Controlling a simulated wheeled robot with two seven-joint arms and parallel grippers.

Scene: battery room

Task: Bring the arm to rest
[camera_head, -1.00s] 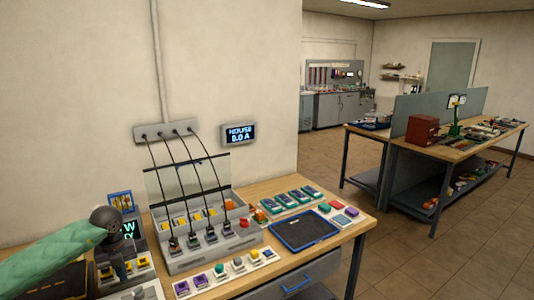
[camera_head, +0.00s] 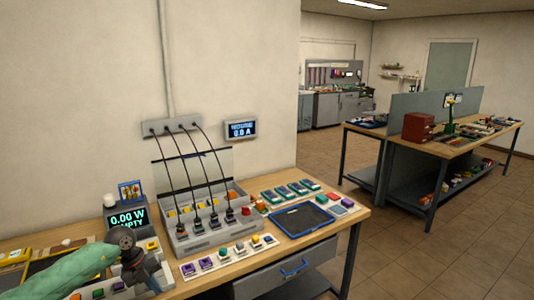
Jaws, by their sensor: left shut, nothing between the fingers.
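My left arm, in a green sleeve, comes in from the lower left of the head view. My left gripper (camera_head: 150,274) is dark, shut and empty, and it hangs over the front left part of the wooden bench (camera_head: 345,222). It is left of the grey box (camera_head: 182,246) with black cables plugged in, and apart from it. The arm hides part of the bench's left end. My right gripper is not in view.
A display reading 0.00 W (camera_head: 127,219) stands behind the gripper. A row of coloured switches (camera_head: 222,258) lies along the front edge, with a blue-rimmed tray (camera_head: 302,221) to the right. A wall meter (camera_head: 241,129) hangs above. Open floor (camera_head: 420,262) lies right of the bench.

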